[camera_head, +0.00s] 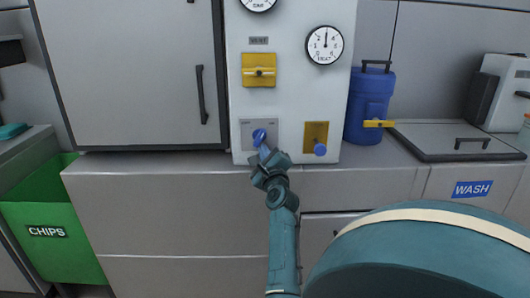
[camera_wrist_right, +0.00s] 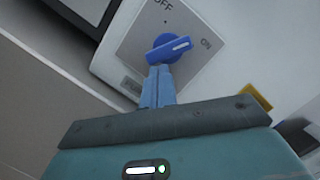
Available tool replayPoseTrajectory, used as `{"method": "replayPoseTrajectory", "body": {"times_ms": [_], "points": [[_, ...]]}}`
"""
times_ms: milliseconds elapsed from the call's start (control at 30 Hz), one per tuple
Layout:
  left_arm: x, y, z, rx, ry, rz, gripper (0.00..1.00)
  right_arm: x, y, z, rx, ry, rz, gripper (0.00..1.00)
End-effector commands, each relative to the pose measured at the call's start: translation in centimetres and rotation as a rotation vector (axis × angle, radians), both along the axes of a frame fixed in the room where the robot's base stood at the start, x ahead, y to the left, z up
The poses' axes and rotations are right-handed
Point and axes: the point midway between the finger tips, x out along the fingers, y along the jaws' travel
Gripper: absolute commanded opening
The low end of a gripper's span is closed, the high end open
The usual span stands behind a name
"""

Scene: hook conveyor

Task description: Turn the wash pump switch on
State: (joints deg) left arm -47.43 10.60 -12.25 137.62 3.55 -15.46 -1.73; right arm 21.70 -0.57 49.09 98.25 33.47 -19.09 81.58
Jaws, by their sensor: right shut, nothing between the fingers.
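The blue switch knob (camera_head: 259,136) sits on a grey plate (camera_head: 272,128) low on the white panel. In the right wrist view the knob (camera_wrist_right: 168,47) has a white mark on its right end, pointing toward the word ON; OFF is at the upper left. My left gripper is not in view.
A yellow plate with a blue knob (camera_head: 320,149) is just right of the switch. A yellow valve (camera_head: 259,71) and gauges are above. A blue canister (camera_head: 370,105) and a lidded basin (camera_head: 455,141) marked WASH stand right. A green CHIPS bin (camera_head: 55,225) is left.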

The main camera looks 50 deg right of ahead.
Motion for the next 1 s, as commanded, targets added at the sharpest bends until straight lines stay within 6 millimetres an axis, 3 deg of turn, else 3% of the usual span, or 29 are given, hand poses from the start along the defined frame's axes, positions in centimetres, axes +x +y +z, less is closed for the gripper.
{"method": "replayPoseTrajectory", "body": {"times_ms": [1000], "points": [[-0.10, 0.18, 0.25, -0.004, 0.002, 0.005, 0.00, 0.33, 0.28, -0.19, 0.093, -0.107, 0.000, 0.00]]}}
